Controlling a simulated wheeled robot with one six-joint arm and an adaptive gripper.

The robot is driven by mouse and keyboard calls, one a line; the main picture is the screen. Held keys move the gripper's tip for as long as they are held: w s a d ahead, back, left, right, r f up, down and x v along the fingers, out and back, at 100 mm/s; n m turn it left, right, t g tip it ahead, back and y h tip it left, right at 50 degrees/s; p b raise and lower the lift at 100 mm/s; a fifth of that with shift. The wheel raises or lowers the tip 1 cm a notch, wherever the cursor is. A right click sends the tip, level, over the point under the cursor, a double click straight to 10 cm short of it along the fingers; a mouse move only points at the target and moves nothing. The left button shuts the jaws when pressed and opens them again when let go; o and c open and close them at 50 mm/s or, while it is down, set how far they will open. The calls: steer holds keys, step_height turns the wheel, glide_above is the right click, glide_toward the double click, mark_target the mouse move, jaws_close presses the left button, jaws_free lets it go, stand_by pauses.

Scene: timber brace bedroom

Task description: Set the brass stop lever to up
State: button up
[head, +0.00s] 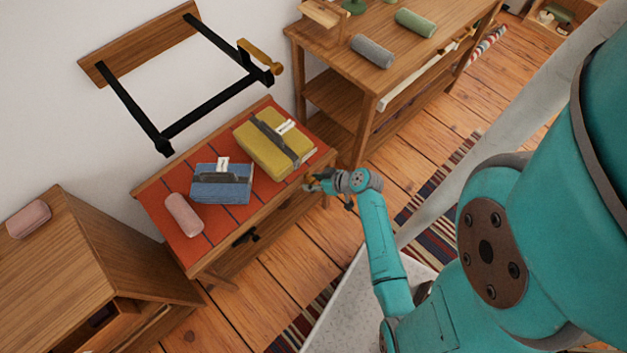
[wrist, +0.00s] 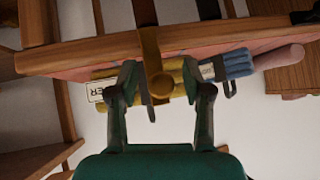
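The brass stop lever (head: 262,55) is at the right end of a black frame fixed to a wooden wall board. In the head view it slants down to the right, to a round brass end. My gripper (head: 322,184) is low beside the right end of the red-topped table, apart from that lever. In the wrist view my gripper (wrist: 161,85) is open, with its two fingers well apart. A brass-coloured bar with a round boss (wrist: 160,84) shows between the fingers. I cannot tell its depth, whether it touches them, or whether it is the same lever.
The black frame (head: 213,104) juts out above the red-topped table (head: 165,233). A yellow bundle (head: 262,150), a blue bundle (head: 222,186) and a pink roll (head: 184,214) lie on the table. A wooden shelf unit (head: 330,48) stands at the right, a cabinet (head: 75,262) at the left.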

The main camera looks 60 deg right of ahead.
steer(key=shift+r, duration=0.1)
steer(key=v, duration=0.7)
steer(key=shift+s, duration=0.2)
stand_by(0.5)
steer(key=s+a+r+m+h, duration=0.1)
steer(key=s+a, duration=0.3)
steer(key=a, duration=0.3)
steer(key=s+a+r+h, duration=0.2)
steer(key=s+a, duration=0.1)
steer(key=a, duration=0.4)
steer(key=s+a+r+n+t+y, duration=0.1)
steer(key=s+a+r, duration=0.3)
steer(key=r, duration=0.7)
steer(key=s+a+r+n+t+y, duration=0.1)
steer(key=s+a+r+t, duration=0.3)
steer(key=r, duration=0.6)
steer(key=shift+s+r+n+t, duration=0.3)
steer(key=shift+s+r+n, duration=0.1)
steer(key=shift+s, duration=0.45)
